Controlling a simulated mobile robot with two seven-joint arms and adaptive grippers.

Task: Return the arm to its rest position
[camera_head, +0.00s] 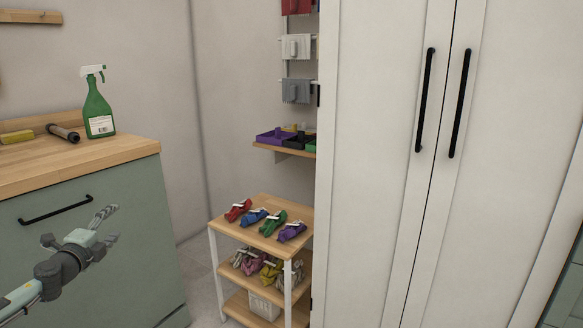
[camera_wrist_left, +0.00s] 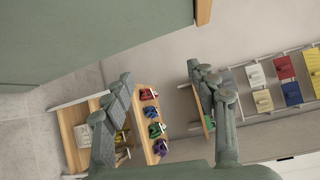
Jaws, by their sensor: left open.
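My left gripper (camera_head: 101,229) is open and empty in the head view, in front of the green cabinet's drawer front at the lower left. Its arm comes in from the left edge. In the left wrist view its two fingers (camera_wrist_left: 158,92) stand wide apart with nothing between them that they touch. The shelf cart and the wall shelf show beyond them. My right gripper is not in either view.
A green cabinet (camera_head: 85,247) with a wooden top carries a green spray bottle (camera_head: 98,108). A wooden shelf cart (camera_head: 262,237) holds several coloured bundles. A tall white wardrobe (camera_head: 378,150) stands at the right. Floor shows between cabinet and cart.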

